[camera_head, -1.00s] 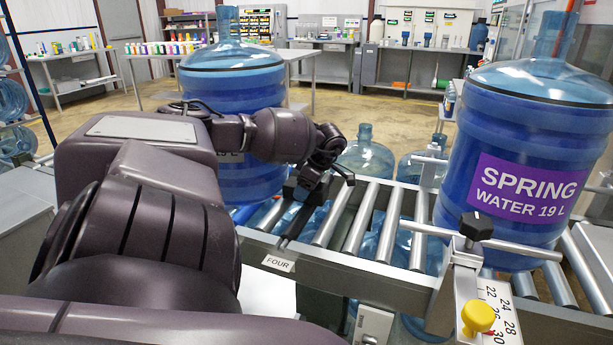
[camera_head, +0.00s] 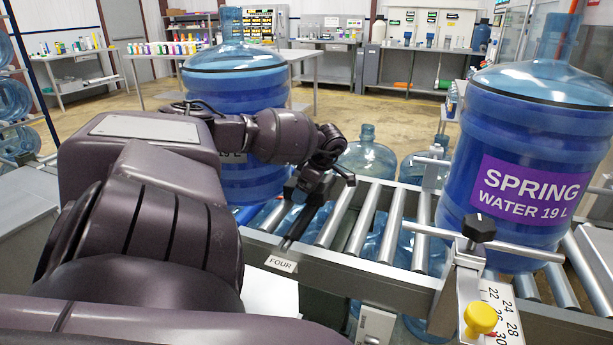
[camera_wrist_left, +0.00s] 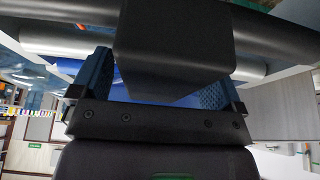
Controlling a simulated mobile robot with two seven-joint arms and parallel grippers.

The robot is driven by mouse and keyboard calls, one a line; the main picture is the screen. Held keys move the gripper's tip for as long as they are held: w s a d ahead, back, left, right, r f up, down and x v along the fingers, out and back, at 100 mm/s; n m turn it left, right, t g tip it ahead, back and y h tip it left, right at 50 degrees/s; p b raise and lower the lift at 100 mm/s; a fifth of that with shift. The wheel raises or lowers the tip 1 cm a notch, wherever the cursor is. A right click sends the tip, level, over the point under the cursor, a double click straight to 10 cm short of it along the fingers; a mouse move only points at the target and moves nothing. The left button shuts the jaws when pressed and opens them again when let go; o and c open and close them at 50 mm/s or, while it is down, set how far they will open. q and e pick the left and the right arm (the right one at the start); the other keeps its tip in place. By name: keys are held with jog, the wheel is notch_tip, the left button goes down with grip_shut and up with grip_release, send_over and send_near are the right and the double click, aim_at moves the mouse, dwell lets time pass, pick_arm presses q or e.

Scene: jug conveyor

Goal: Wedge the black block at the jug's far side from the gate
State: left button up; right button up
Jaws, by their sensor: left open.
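A large blue water jug (camera_head: 236,95) stands at the left of the roller conveyor, its front partly hidden by my left arm. Another blue jug with a purple "SPRING WATER 19 L" label (camera_head: 528,150) stands upright at the right, behind a metal bar with a black knob. My left gripper (camera_head: 325,190) is over the rollers, just right of the left jug's base. The black block (camera_wrist_left: 172,45) fills the middle of the left wrist view, between and beyond the blue-padded fingers. The fingers are open; contact with the block cannot be told. My right gripper is not in view.
Bare rollers (camera_head: 388,225) lie between the two jugs. A "FOUR" tag (camera_head: 281,263) is on the front rail. A numbered scale with a yellow knob (camera_head: 480,318) is at front right. More jugs (camera_head: 367,158) stand beyond the conveyor.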

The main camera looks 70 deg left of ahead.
pick_arm(q)
jog(key=p+v, duration=0.2)
jog(key=v, duration=0.8)
jog(key=shift+r, duration=0.35)
jog(key=shift+w+d, duration=0.1)
